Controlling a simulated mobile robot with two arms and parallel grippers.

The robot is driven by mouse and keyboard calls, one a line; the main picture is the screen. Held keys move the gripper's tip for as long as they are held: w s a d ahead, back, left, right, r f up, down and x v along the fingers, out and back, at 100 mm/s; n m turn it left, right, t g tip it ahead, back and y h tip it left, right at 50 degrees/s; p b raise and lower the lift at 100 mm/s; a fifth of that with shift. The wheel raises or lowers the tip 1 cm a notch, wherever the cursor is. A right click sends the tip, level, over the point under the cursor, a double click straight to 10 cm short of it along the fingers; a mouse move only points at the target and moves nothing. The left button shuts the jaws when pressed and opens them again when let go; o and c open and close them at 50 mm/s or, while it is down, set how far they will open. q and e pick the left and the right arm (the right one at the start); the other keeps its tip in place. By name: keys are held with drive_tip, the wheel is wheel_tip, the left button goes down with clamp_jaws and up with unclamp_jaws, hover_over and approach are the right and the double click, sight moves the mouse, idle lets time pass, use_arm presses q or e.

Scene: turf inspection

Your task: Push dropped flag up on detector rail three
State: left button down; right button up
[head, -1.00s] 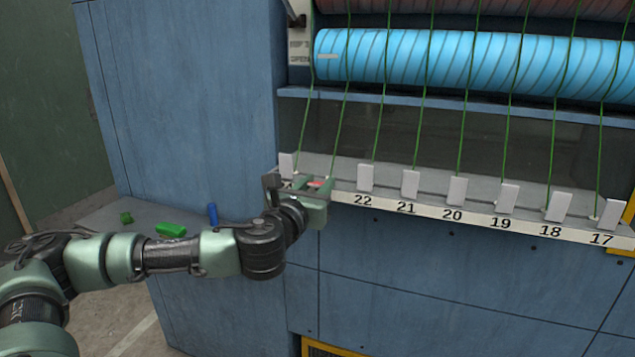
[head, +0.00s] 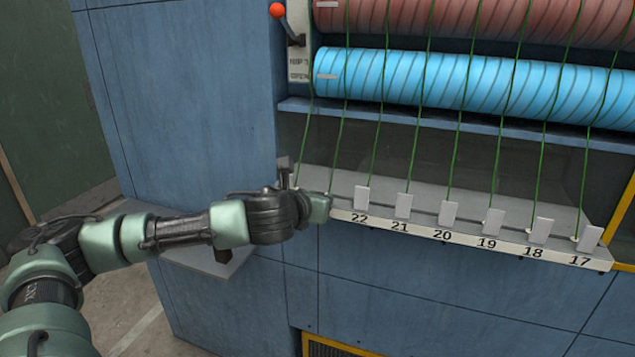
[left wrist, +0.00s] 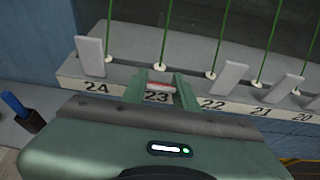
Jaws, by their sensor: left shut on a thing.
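The detector rail (head: 465,239) is a pale ledge with a numbered strip. White flags such as the one at 22 (head: 361,198) stand upright along it. My left gripper (head: 320,205) is at the rail's left end, left of 22. In the left wrist view its two fingers (left wrist: 162,90) are at number 23, either side of a small red-and-white flag (left wrist: 160,86), and shut on it. That flag is low, mostly hidden by the fingers and gripper body. The flags at 24 (left wrist: 90,57) and 22 (left wrist: 230,76) stand upright on either side. My right gripper is out of view.
Green yarns run from the rail up past a blue roller (head: 420,85) and a reddish roller (head: 400,18). A red-knobbed lever (head: 278,10) is at the upper left. A blue stick (left wrist: 15,104) lies left of the rail. Blue panels face the machine below.

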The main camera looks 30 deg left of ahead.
use_arm(q)
drive_tip(key=shift+w+r+g, duration=0.3)
drive_tip(key=shift+r+g, duration=0.1)
drive_tip(key=shift+g, duration=0.5)
drive_tip(key=g, duration=0.1)
drive_tip(key=w+g+h, duration=0.1)
drive_tip(key=g, duration=0.2)
drive_tip(key=shift+w+a+r, duration=0.15)
drive_tip(key=shift+w+r, duration=0.05)
drive_tip(key=shift+r, duration=0.05)
drive_tip(key=shift+w+a+g+h, duration=0.1)
drive_tip(key=shift+w+g+h, duration=0.2)
drive_tip(key=shift+g, duration=0.6)
drive_tip(key=shift+w+a+g+h, duration=0.15)
drive_tip(key=shift+g+h, duration=0.15)
drive_tip(key=shift+g, duration=0.6)
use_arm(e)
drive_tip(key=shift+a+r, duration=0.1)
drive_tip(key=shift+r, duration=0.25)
use_arm(q)
drive_tip(key=c, duration=1.1)
unclamp_jaws()
